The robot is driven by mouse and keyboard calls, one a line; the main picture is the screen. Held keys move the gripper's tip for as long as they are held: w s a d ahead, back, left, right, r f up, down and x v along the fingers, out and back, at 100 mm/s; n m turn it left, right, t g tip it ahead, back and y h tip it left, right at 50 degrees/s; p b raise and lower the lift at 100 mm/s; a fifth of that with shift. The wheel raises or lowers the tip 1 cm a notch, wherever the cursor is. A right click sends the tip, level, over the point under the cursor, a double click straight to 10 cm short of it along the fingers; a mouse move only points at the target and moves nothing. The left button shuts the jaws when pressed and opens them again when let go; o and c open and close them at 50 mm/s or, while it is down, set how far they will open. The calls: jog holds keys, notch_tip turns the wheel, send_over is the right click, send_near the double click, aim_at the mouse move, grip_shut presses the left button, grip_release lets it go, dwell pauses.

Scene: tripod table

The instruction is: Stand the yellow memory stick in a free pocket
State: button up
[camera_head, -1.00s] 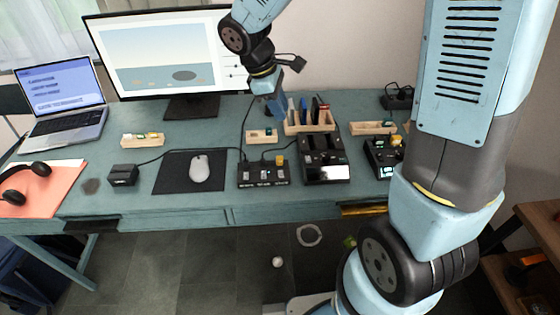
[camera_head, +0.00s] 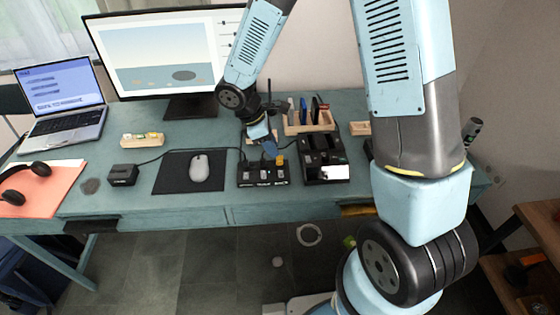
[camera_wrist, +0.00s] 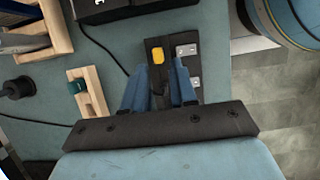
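The yellow memory stick (camera_head: 279,160) stands in the black hub (camera_head: 255,174) on the desk. In the wrist view the stick (camera_wrist: 157,54) shows as a yellow cap on the dark hub (camera_wrist: 187,68), just beyond my fingertips. My gripper (camera_head: 270,148) is above the hub's back edge, close to the stick. Its two blue fingers (camera_wrist: 161,82) are apart with nothing seen between them. A small wooden holder (camera_wrist: 96,102) with a teal stick is left of the fingers in the wrist view; in the head view my gripper partly hides it.
A wooden rack (camera_head: 300,128) with several upright items stands behind a black device (camera_head: 325,172) right of the hub. Another wooden block (camera_head: 143,141) is at left. A mouse (camera_head: 200,168) lies on a dark mat (camera_head: 170,182). Cables cross the desk.

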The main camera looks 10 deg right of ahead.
aim_at(280, 157)
jog(key=shift+x, duration=3)
jog(key=shift+w+d, duration=0.1)
jog(key=shift+w, duration=0.05)
jog(key=shift+c, duration=0.2)
jog(key=shift+r, duration=0.1)
grip_shut()
